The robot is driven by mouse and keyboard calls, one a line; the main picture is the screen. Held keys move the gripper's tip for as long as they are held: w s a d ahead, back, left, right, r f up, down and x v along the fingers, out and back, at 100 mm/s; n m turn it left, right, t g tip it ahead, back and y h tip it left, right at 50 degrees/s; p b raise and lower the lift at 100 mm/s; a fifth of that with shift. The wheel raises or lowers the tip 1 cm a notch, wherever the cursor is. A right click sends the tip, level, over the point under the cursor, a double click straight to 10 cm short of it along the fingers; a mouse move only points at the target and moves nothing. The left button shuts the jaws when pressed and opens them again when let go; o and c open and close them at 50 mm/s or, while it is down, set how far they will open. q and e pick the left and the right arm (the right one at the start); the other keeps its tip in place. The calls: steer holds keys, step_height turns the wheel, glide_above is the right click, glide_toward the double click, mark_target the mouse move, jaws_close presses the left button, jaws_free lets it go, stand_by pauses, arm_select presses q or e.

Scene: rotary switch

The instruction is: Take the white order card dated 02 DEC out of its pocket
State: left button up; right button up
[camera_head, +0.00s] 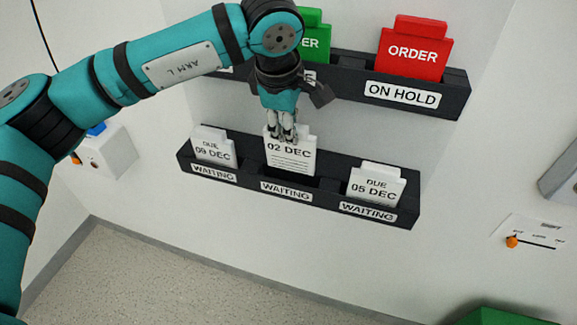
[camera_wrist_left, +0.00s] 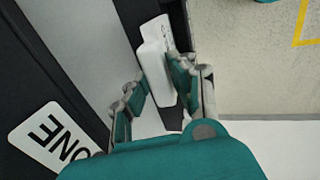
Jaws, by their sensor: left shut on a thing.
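The white order card dated 02 DEC (camera_head: 289,158) stands upright at the middle pocket of the lower dark rack (camera_head: 242,172), higher than the two cards beside it. Its lower edge is close to the pocket front; I cannot tell whether it is clear of the pocket. My left gripper (camera_head: 282,134) is above it, shut on its top edge, with the fingers covering part of the card's top. In the left wrist view the card (camera_wrist_left: 157,72) shows edge-on between the fingers (camera_wrist_left: 155,90). My right gripper is not in view.
White cards 09 DEC (camera_head: 213,149) and 05 DEC (camera_head: 376,186) stand in the side pockets marked WAITING. The upper rack (camera_head: 452,101) overhangs close by, holding a red ORDER card (camera_head: 412,52) and a green card (camera_head: 316,42). Open floor (camera_head: 150,275) lies below.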

arm_select(q)
steer(key=shift+r, duration=0.65)
steer(key=shift+f, duration=0.1)
steer(key=s+a+b, duration=0.2)
steer(key=s+b, duration=0.2)
steer(key=s, duration=0.2)
steer(key=shift+s, duration=0.35)
steer(key=shift+a, duration=0.1)
